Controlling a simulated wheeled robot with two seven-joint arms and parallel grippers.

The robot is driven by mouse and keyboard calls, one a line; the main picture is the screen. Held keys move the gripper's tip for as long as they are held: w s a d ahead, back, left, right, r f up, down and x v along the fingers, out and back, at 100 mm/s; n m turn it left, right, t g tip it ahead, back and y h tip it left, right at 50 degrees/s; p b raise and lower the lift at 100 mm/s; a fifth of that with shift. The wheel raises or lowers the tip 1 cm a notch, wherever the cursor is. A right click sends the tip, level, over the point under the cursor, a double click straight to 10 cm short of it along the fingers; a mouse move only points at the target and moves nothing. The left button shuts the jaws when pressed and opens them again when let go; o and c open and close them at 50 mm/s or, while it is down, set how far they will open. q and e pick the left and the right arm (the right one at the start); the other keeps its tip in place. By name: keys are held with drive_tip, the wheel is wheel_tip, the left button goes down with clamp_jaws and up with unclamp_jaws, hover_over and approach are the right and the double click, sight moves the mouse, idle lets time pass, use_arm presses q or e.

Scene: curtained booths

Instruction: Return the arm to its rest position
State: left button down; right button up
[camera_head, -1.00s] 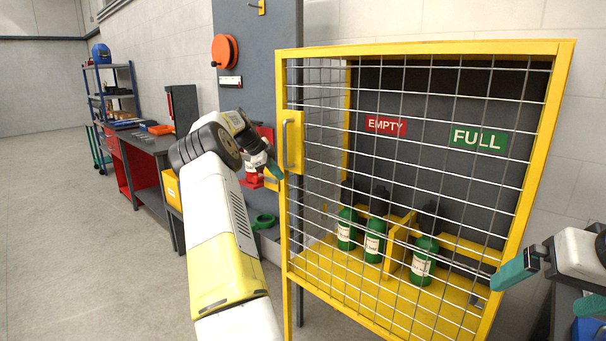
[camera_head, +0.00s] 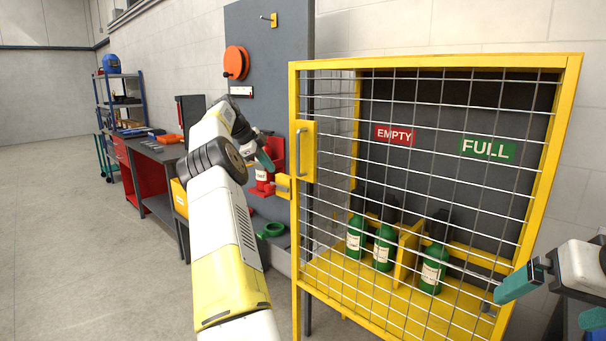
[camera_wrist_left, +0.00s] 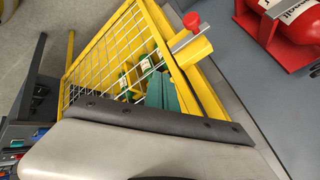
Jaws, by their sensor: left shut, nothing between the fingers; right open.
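My left arm reaches up from the bottom of the head view, in front of the cage's left side. My left gripper (camera_head: 265,160) has teal fingers and is shut and empty. It is left of the yellow door handle (camera_head: 301,150), apart from it in that view, and in front of the grey panel. In the left wrist view its teal fingers (camera_wrist_left: 162,94) show near the yellow cage frame. My right gripper (camera_head: 551,299), also teal-fingered, is at the lower right, open, in front of the cage's right edge.
The yellow mesh cage (camera_head: 293,230) has its door closed, with green bottles (camera_head: 433,268) inside under EMPTY and FULL signs. A red cylinder (camera_head: 262,175) hangs on the grey panel (camera_head: 270,30) behind my left gripper. A workbench (camera_head: 160,152) stands further left. The floor at left is clear.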

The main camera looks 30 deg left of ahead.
use_arm(q)
drive_tip(key=shift+s+a+r, duration=0.2)
drive_tip(key=shift+a+r, duration=0.05)
drive_tip(key=shift+r, duration=0.2)
drive_tip(key=d+r+n+g, duration=0.1)
drive_tip(key=d+r, duration=0.3)
drive_tip(key=d, duration=0.5)
drive_tip(key=d+r+n, duration=0.1)
drive_tip(key=d+r, duration=0.4)
drive_tip(key=d, duration=0.5)
drive_tip(key=s+d+r+n+y, duration=0.2)
drive_tip(key=s+d+n, duration=0.1)
drive_tip(key=s+d, duration=0.8)
drive_tip(key=s+d+f+n, duration=0.2)
drive_tip(key=s+d+f, duration=0.2)
drive_tip(key=s, duration=0.5)
drive_tip(key=s+d+f+n, duration=0.3)
drive_tip(key=s+f, duration=0.1)
drive_tip(key=s, duration=0.5)
drive_tip(key=s+d+f+n+h, duration=0.1)
drive_tip(key=s+d+f+n, duration=0.2)
drive_tip(key=s, duration=0.6)
drive_tip(key=shift+d+f, duration=0.6)
drive_tip(key=shift+d, duration=0.25)
